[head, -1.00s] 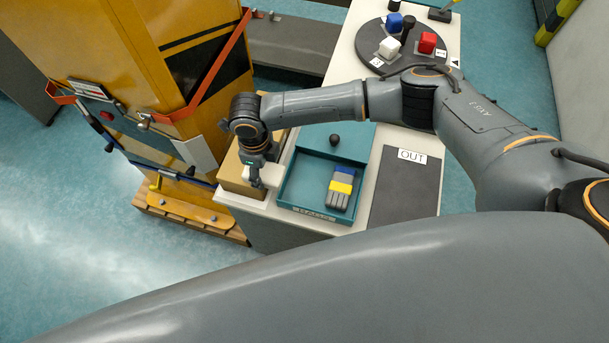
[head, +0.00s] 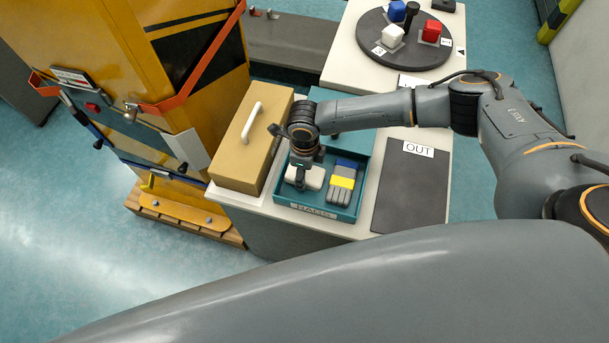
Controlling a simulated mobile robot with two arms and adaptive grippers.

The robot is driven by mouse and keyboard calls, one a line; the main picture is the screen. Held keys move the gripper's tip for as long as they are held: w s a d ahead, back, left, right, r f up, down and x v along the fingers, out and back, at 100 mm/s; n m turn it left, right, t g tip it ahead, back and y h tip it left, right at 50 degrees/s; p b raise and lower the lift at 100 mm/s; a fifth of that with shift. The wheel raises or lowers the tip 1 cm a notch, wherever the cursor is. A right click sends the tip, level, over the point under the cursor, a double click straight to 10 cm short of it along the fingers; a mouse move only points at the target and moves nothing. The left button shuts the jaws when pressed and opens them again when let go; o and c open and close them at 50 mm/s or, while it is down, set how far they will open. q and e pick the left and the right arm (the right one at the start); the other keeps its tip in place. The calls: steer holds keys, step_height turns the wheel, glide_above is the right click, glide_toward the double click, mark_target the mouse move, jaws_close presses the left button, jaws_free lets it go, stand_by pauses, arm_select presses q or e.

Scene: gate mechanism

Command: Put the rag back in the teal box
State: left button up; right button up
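The teal box (head: 283,190), with a label on its front wall, stands open on the white-topped bench. A white rag (head: 314,178) is inside its outline on the left side. My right gripper (head: 300,184) points down over the left part of the box. Its narrow fingers look closed on the rag. The fingertips are partly hidden against it, and I cannot tell whether the rag touches the box floor. My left gripper is not in view.
A tan box (head: 245,150) with a white handle stands left. A dark OUT pad (head: 411,190) lies empty at right. A turntable (head: 405,52) with coloured cubes is behind. A yellow cabinet (head: 190,90) stands far left.

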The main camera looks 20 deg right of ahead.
steer(key=shift+f, duration=0.2)
steer(key=shift+c, duration=0.6)
steer(key=o, duration=1.2)
steer(key=shift+c, duration=0.2)
steer(key=o, duration=0.4)
steer(key=shift+w, duration=0.15)
steer(key=shift+r, duration=0.25)
step_height(320, 180, up, 12)
steer(key=b, duration=0.2)
steer(key=shift+f, duration=0.2)
steer(key=shift+f, duration=0.1)
